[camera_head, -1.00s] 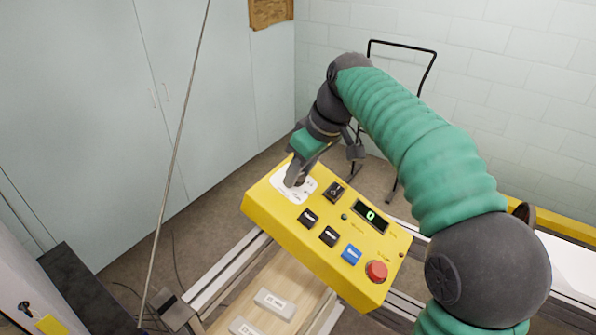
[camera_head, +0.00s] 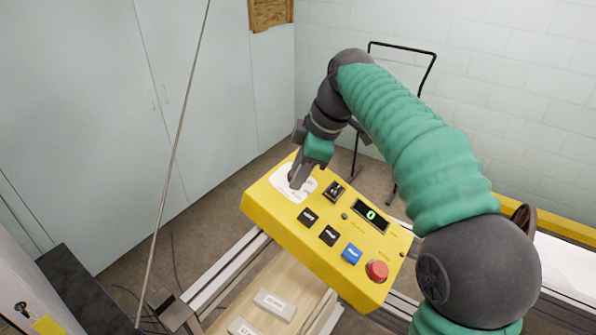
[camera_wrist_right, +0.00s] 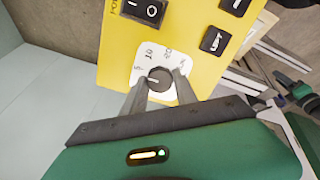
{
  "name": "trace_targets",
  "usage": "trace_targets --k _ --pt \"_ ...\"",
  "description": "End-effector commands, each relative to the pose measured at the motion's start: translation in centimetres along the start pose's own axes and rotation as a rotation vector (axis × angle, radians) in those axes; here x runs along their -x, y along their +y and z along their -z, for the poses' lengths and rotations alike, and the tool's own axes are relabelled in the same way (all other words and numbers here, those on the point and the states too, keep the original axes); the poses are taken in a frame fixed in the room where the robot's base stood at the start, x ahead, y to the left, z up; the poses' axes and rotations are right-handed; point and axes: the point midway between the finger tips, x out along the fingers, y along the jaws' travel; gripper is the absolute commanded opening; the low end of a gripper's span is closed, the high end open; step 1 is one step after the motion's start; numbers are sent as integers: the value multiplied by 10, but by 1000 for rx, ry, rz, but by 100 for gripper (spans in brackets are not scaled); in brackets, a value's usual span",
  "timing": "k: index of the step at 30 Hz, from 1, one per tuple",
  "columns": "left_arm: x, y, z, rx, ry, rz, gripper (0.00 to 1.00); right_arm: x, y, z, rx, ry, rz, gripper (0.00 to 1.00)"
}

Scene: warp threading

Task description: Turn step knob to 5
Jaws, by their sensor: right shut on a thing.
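The yellow control box (camera_head: 268,224) has a white dial plate (camera_head: 279,181) at its left end. The step knob (camera_wrist_right: 159,80) is a small dark round knob on that plate, with a pale pointer line that lies toward the left in the right wrist view. My right gripper (camera_head: 297,183) reaches down onto the plate and is shut on the knob, one finger on each side in the wrist view (camera_wrist_right: 160,88). In the head view the gripper hides the knob. My left gripper is not in view.
A black rocker switch (camera_head: 334,191), a green display (camera_head: 370,216) reading 0, two black buttons, a blue button (camera_head: 352,254) and a red stop button (camera_head: 377,270) share the box top. Rails and a wooden board (camera_head: 284,284) lie below. A thin pole (camera_head: 178,150) stands at left.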

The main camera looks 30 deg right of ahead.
Motion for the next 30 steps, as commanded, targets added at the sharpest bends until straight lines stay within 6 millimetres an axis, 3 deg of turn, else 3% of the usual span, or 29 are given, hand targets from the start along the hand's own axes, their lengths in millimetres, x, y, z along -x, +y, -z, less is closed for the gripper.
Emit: trace_targets --k 17,18,21,23,30 --pt "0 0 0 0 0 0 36 0 1 0 38 -1 -3 0" --pt "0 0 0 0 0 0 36 0 1 0 38 -1 -3 38" --pt "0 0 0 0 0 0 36 0 1 0 37 0 -2 52" --pt "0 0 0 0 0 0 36 0 1 0 37 0 -2 56" --pt "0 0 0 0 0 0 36 0 1 0 37 0 -1 56"
